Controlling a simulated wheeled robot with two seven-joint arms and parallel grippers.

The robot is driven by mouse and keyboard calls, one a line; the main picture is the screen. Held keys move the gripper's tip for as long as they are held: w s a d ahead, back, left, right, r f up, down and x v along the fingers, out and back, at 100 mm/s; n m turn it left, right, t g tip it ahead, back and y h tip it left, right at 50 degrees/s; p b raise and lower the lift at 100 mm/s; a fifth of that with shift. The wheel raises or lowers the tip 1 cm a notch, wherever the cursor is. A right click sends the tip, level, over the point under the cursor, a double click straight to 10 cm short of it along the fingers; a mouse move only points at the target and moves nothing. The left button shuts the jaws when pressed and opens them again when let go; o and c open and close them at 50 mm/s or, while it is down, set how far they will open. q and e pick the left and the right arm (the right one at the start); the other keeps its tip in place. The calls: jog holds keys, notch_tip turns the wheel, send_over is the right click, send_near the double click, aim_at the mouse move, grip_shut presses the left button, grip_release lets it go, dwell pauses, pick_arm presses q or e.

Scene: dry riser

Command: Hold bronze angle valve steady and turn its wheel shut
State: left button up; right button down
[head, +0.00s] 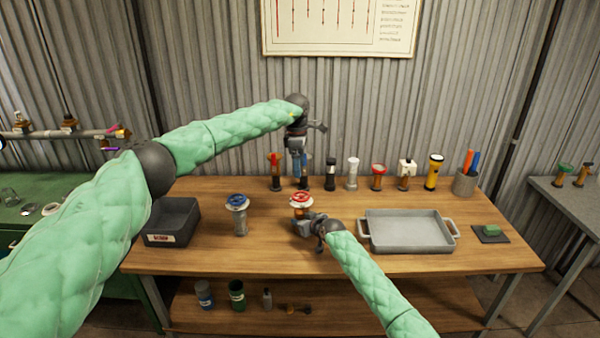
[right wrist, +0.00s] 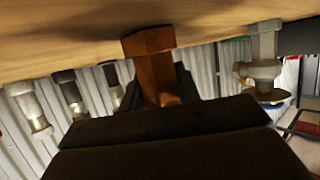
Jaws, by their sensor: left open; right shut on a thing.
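The bronze angle valve stands on the wooden table near its front middle, with a red and white wheel (head: 301,200) on top. Its brown body (right wrist: 155,68) shows between the jaws in the right wrist view, and its base touches the table. My right gripper (head: 303,222) is shut on the body, low beside the table top, and hides most of it in the head view. My left gripper (head: 300,180) points down and is open above the red wheel; in the picture a small gap shows between its tips and the wheel.
A grey valve with a blue wheel (head: 238,206) stands just left. Behind are several valves and torches, including a yellow torch (head: 433,172). A dark bin (head: 172,222) is at left.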

jog(key=shift+r, duration=0.1)
dwell(0.3)
jog(key=c, duration=0.9)
grip_release()
